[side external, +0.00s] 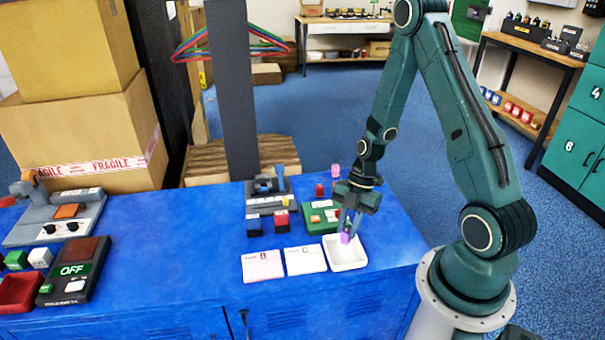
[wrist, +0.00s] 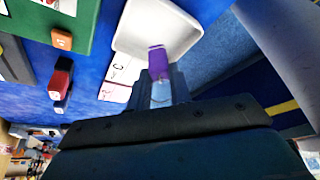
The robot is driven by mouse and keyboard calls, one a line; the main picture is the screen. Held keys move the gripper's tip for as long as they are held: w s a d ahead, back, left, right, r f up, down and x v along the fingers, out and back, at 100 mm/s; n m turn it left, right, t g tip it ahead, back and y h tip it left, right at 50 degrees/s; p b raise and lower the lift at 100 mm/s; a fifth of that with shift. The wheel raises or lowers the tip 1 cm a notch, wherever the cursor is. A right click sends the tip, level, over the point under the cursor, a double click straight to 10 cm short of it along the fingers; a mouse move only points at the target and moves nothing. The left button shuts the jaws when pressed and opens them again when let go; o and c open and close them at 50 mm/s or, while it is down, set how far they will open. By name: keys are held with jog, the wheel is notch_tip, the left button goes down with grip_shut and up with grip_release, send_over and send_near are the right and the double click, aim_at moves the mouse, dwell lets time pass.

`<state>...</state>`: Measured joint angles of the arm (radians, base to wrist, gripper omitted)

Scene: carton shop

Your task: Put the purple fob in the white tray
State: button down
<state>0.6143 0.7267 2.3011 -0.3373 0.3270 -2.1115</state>
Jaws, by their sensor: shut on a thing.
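The purple fob (side external: 345,239) is between the fingertips of my gripper (side external: 349,226), which is shut on it. In the side view the fob is at the white tray (side external: 347,264), in front of its back part. In the wrist view the purple fob (wrist: 157,62) sticks out from my gripper (wrist: 160,88) and overlaps the near edge of the white tray (wrist: 150,20). The tray looks empty. I cannot tell whether the fob touches the tray floor.
A white card marked C (side external: 305,260) and a pink card marked B (side external: 263,266) lie left of the tray. The blue table is clear right of the tray.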

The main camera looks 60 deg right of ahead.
aim_at(347, 236)
jog(key=shift+f, duration=1.9)
jog(key=shift+f, duration=0.15)
jog(key=c, duration=1.3)
grip_release()
jog(key=shift+r, duration=0.2)
jog(key=v, duration=1.2)
